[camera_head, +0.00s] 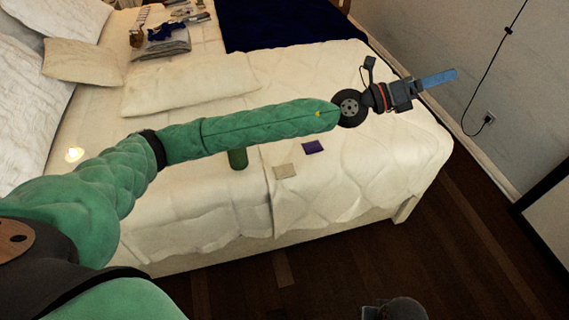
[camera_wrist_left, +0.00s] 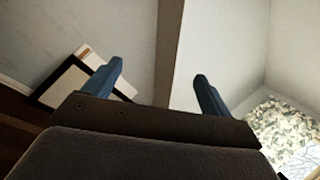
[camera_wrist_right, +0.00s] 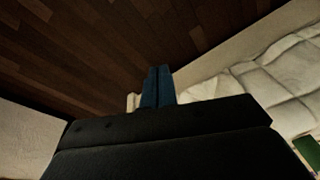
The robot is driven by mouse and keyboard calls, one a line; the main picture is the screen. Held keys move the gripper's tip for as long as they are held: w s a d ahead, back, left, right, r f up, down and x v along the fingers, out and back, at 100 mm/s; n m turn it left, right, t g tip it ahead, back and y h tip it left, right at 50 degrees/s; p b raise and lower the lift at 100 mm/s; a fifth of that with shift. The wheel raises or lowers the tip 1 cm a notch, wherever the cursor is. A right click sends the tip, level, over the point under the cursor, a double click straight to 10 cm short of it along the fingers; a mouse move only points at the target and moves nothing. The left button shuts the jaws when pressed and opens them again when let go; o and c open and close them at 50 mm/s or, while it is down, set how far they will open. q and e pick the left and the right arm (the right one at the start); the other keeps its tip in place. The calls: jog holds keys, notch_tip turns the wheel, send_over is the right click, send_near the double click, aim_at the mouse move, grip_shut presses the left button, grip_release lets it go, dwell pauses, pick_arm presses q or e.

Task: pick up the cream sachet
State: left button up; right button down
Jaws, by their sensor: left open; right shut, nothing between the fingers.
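The cream sachet (camera_head: 285,171) lies flat on the white bedspread near the front edge of the bed, in the head view. My left gripper (camera_head: 440,78) is stretched out past the bed's right side, above and well beyond the sachet. In the left wrist view its blue fingers (camera_wrist_left: 158,88) are spread with nothing between them. My right gripper (camera_wrist_right: 157,86) shows in the right wrist view with its blue fingers together and empty, with floor and the bed side beyond. The sachet shows in neither wrist view.
A purple sachet (camera_head: 313,147) lies right beside the cream one. A green cylinder (camera_head: 238,158) stands to the left, partly hidden by my left arm. A pillow (camera_head: 190,90) and folded clothes (camera_head: 165,45) lie farther back. The bed's front middle is mostly clear.

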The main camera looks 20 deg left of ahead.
pick_arm(q)
notch_tip(320, 180, down, 14)
jog(key=s+d+m+g+y, duration=0.1)
jog(key=s+m+g+y, duration=0.1)
jog(key=m+g+y, duration=0.6)
jog(key=m+y, duration=0.2)
jog(key=y, duration=1.6)
send_near(287, 170)
jog(key=f, duration=0.1)
jog(key=shift+w+a+f, duration=0.2)
jog(key=shift+a+f, duration=0.3)
jog(key=shift+f, duration=0.1)
jog(key=shift+w+a+f, duration=0.25)
jog(key=shift+a+f, duration=0.25)
jog(key=shift+f, duration=0.1)
jog(key=p+x, duration=0.2)
jog(key=x, duration=0.2)
jog(key=shift+s+a+f, duration=0.15)
jog(key=shift+a+f, duration=0.05)
jog(key=shift+f, duration=0.05)
jog(key=shift+a+f, duration=0.1)
jog(key=shift+f, duration=0.2)
jog(key=c, duration=1)
pick_arm(e)
notch_tip(287, 170, down, 12)
jog(key=shift+w+d, duration=0.25)
jog(key=shift+w, duration=0.15)
